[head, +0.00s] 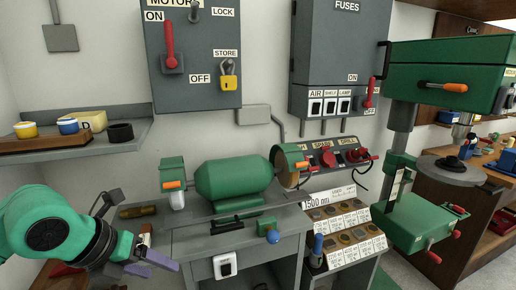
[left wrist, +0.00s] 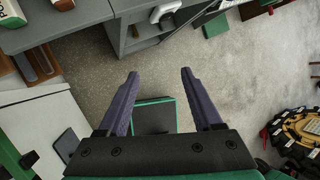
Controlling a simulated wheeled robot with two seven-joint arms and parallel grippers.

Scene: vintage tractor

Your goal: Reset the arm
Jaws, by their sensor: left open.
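My left arm (head: 50,225) comes in from the left in the head view, green with a dark joint. Its gripper (head: 155,264) is low at the left, in front of the grinder bench, and its purple fingers show. In the left wrist view the two fingers of the left gripper (left wrist: 159,75) stand wide apart with nothing between them, over grey floor. My right arm and gripper are not in either view.
A green bench grinder (head: 235,177) stands on a grey cabinet (head: 195,245). A shelf (head: 120,143) with tins is above my left arm. A green drill press (head: 430,65) stands at the right. Bare floor (left wrist: 230,75) shows beyond the fingers in the wrist view.

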